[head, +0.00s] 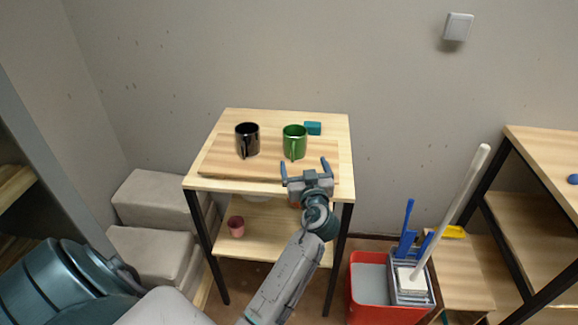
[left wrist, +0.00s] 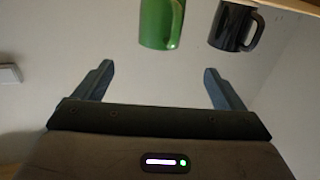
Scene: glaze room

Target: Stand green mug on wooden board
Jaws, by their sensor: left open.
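The green mug (head: 294,140) stands upright on the wooden board (head: 240,175), which lies on the top of a small shelf table. Its handle faces the front. My left gripper (head: 305,167) is open and empty at the board's front edge, just in front of the green mug and apart from it. In the left wrist view, the green mug (left wrist: 158,22) hangs at the top of the picture, beyond the open fingers (left wrist: 158,70), with nothing between them. My right gripper is not in view.
A black mug (head: 247,140) stands on the board left of the green mug. A small teal block (head: 313,128) lies behind it on the right. A pink cup (head: 236,227) is on the lower shelf. A red bin (head: 366,300) with brushes stands on the floor at right.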

